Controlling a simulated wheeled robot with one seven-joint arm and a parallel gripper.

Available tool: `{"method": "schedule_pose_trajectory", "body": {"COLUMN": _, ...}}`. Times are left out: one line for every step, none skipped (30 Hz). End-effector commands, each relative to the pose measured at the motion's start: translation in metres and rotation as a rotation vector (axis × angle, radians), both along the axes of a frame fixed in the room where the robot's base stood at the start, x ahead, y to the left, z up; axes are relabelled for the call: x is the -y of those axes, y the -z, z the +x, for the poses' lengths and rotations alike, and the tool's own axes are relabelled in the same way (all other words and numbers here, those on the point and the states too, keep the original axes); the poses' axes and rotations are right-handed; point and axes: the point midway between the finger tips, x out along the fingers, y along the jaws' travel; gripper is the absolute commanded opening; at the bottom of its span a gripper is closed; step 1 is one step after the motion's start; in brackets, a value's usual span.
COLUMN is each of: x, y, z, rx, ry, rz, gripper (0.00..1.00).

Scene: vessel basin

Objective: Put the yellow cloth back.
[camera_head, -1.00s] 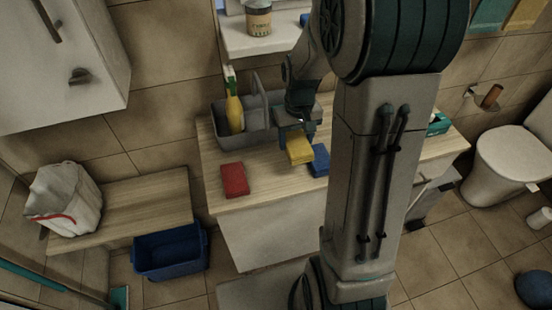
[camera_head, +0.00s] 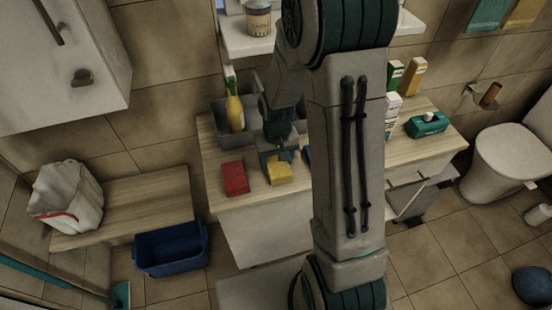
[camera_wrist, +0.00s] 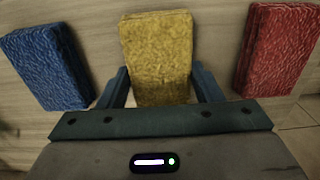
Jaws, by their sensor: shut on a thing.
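The yellow cloth (camera_head: 279,173) is a folded block at the front of the wooden counter, just right of the red cloth in the head view. My gripper (camera_head: 277,156) is shut on it. In the wrist view the yellow cloth (camera_wrist: 157,55) sits between the two fingers of my gripper (camera_wrist: 160,88). The red cloth (camera_wrist: 279,48) is to its right there and the blue cloth (camera_wrist: 46,66) to its left, both apart from it. In the head view the red cloth (camera_head: 235,178) is clear, while the blue cloth (camera_head: 306,154) is mostly hidden behind my arm. I cannot tell whether the yellow cloth touches the counter.
A grey caddy (camera_head: 222,106) with a yellow bottle (camera_head: 235,112) stands behind the cloths. Cartons (camera_head: 412,76) and a green tissue box (camera_head: 428,124) are on the right of the counter (camera_head: 218,201). A blue basin (camera_head: 171,251) is on the floor at left.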

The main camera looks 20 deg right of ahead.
Motion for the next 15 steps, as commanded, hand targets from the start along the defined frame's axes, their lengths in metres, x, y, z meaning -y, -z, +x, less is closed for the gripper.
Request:
{"method": "schedule_pose_trajectory", "body": {"x": 0.0001, "y": 0.0005, "z": 0.0001, "rx": 0.000, "ry": 0.000, "rz": 0.000, "gripper": 0.38}}
{"method": "schedule_pose_trajectory", "body": {"x": 0.0001, "y": 0.0015, "z": 0.0001, "rx": 0.000, "ry": 0.000, "rz": 0.000, "gripper": 0.38}}
{"method": "schedule_pose_trajectory", "body": {"x": 0.0001, "y": 0.0033, "z": 0.0001, "rx": 0.000, "ry": 0.000, "rz": 0.000, "gripper": 0.38}}
{"method": "schedule_pose_trajectory", "body": {"x": 0.0001, "y": 0.0045, "z": 0.0001, "rx": 0.000, "ry": 0.000, "rz": 0.000, "gripper": 0.38}}
{"method": "schedule_pose_trajectory", "body": {"x": 0.0001, "y": 0.0033, "z": 0.0002, "rx": 0.000, "ry": 0.000, "rz": 0.000, "gripper": 0.65}}
{"method": "schedule_pose_trajectory", "body": {"x": 0.0001, "y": 0.0027, "z": 0.0001, "rx": 0.000, "ry": 0.000, "rz": 0.000, "gripper": 0.76}}
{"method": "schedule_pose_trajectory", "body": {"x": 0.0001, "y": 0.0026, "z": 0.0001, "rx": 0.000, "ry": 0.000, "rz": 0.000, "gripper": 0.81}}
{"method": "schedule_pose_trajectory", "body": {"x": 0.0001, "y": 0.0026, "z": 0.0001, "rx": 0.000, "ry": 0.000, "rz": 0.000, "gripper": 0.81}}
{"method": "schedule_pose_trajectory", "body": {"x": 0.0001, "y": 0.0026, "z": 0.0001, "rx": 0.000, "ry": 0.000, "rz": 0.000, "gripper": 0.81}}
{"method": "schedule_pose_trajectory", "body": {"x": 0.0001, "y": 0.0026, "z": 0.0001, "rx": 0.000, "ry": 0.000, "rz": 0.000, "gripper": 0.81}}
{"method": "schedule_pose_trajectory", "body": {"x": 0.0001, "y": 0.0025, "z": 0.0001, "rx": 0.000, "ry": 0.000, "rz": 0.000, "gripper": 0.81}}
{"method": "schedule_pose_trajectory", "body": {"x": 0.0001, "y": 0.0025, "z": 0.0001, "rx": 0.000, "ry": 0.000, "rz": 0.000, "gripper": 0.81}}
{"method": "schedule_pose_trajectory", "body": {"x": 0.0001, "y": 0.0025, "z": 0.0001, "rx": 0.000, "ry": 0.000, "rz": 0.000, "gripper": 0.81}}
{"method": "schedule_pose_trajectory", "body": {"x": 0.0001, "y": 0.0025, "z": 0.0001, "rx": 0.000, "ry": 0.000, "rz": 0.000, "gripper": 0.81}}
{"method": "schedule_pose_trajectory", "body": {"x": 0.0001, "y": 0.0020, "z": 0.0002, "rx": 0.000, "ry": 0.000, "rz": 0.000, "gripper": 0.81}}
